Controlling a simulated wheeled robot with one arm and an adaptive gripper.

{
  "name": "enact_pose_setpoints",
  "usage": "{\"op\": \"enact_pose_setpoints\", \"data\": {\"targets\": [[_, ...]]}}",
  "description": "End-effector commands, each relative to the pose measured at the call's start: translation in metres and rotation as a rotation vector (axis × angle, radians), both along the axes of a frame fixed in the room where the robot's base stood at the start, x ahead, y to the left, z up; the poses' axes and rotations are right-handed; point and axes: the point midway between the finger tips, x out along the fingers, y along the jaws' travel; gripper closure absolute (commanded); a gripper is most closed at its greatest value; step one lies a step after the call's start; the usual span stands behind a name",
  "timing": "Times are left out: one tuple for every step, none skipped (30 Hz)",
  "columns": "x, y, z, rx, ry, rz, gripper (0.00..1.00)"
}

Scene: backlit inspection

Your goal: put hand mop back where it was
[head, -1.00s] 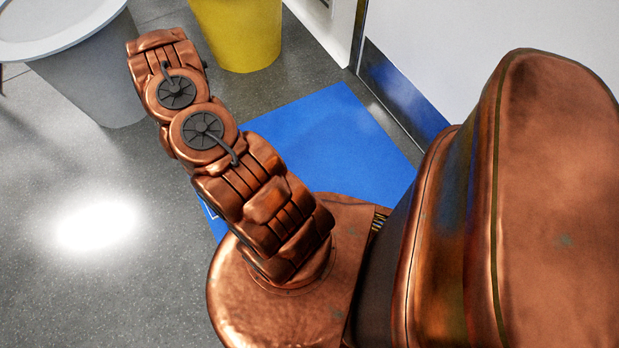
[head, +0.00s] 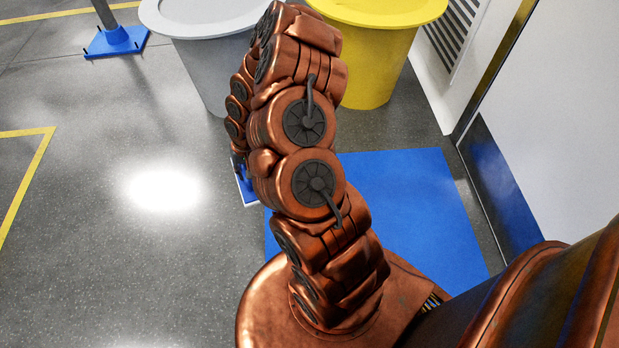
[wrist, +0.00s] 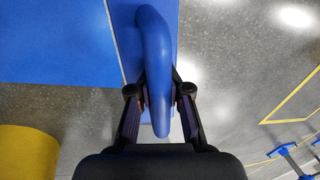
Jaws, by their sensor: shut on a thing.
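In the wrist view, my gripper (wrist: 160,92) has a finger on each side of a curved, smooth blue handle, which I take to be the hand mop (wrist: 154,45). The gripper is shut on it, and the handle runs up and away from the fingers. In the head view my arm hides the gripper.
A blue mat (head: 410,200) lies on the floor beside a white wall panel (head: 560,120). A grey bin (head: 200,65) and a yellow bin (head: 375,60) stand beyond. A blue patch with a white edge (head: 244,184) shows beside my arm.

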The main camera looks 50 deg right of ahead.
Motion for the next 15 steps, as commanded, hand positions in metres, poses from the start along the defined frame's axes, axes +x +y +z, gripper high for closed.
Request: {"op": "enact_pose_setpoints", "data": {"targets": [[0.009,0.006,0.018,-0.001,-0.013,0.019,1.00],[0.011,0.009,0.027,0.000,-0.014,0.031,1.00],[0.014,0.013,0.039,-0.001,-0.010,0.048,1.00],[0.017,0.017,0.048,0.000,-0.011,0.061,1.00],[0.020,0.020,0.059,-0.001,-0.013,0.075,1.00],[0.023,0.025,0.072,0.000,-0.010,0.094,1.00],[0.026,0.028,0.082,0.000,-0.011,0.108,1.00],[0.029,0.032,0.094,-0.001,-0.011,0.122,1.00],[0.033,0.036,0.110,0.000,-0.013,0.142,1.00],[0.038,0.040,0.123,-0.002,-0.017,0.158,1.00],[0.040,0.044,0.136,0.000,-0.013,0.174,1.00],[0.046,0.051,0.156,-0.001,-0.015,0.200,1.00],[0.050,0.054,0.171,-0.002,-0.014,0.218,1.00],[0.055,0.058,0.186,-0.002,-0.019,0.233,1.00],[0.058,0.063,0.202,-0.002,-0.013,0.255,1.00]]}}
